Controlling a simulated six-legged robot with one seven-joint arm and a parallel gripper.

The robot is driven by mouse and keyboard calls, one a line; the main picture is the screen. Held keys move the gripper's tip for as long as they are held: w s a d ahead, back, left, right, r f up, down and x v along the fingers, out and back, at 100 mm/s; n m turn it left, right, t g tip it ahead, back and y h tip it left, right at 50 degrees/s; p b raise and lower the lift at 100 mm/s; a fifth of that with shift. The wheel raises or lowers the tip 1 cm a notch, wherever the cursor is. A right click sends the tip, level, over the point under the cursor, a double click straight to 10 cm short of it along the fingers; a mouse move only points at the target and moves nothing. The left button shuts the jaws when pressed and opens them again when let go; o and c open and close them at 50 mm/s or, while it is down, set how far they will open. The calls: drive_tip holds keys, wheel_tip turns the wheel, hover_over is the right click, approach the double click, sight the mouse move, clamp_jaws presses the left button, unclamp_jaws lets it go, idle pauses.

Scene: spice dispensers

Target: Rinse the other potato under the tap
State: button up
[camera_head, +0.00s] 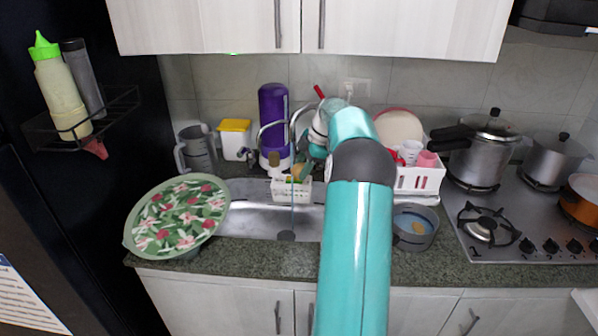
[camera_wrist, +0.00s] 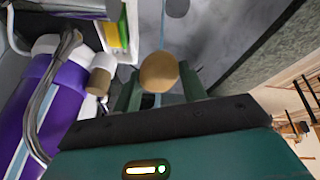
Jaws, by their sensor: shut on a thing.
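A brown potato (camera_wrist: 158,72) is held between the two fingers of my gripper (camera_wrist: 160,85) in the wrist view. In the head view the potato (camera_head: 300,171) is small near the tap, above the sink (camera_head: 255,218), and my gripper is mostly hidden behind my arm. The curved metal tap (camera_head: 272,125) also shows in the wrist view (camera_wrist: 45,95). A thin bluish water stream (camera_head: 292,205) falls below the potato towards the drain (camera_head: 287,236). The wrist view shows the stream (camera_wrist: 162,30) in line with the potato. Another potato (camera_head: 418,228) lies in a grey pot (camera_head: 402,241) right of the sink.
A floral tray (camera_head: 135,235) lies left of the sink. A white dish rack (camera_head: 425,182) stands right of my arm, beside the stove (camera_head: 520,225).

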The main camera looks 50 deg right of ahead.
drive_tip(key=shift+s+d, duration=0.3)
drive_tip(key=s+a, duration=0.5)
drive_tip(key=shift+s+a, duration=0.3)
drive_tip(key=shift+a, duration=0.1)
idle(0.5)
idle(0.7)
idle(0.5)
drive_tip(key=s+a+r, duration=0.3)
drive_tip(key=r, duration=0.1)
drive_tip(key=shift+s+a, duration=0.25)
idle(0.4)
drive_tip(key=shift+d, duration=0.1)
idle(0.4)
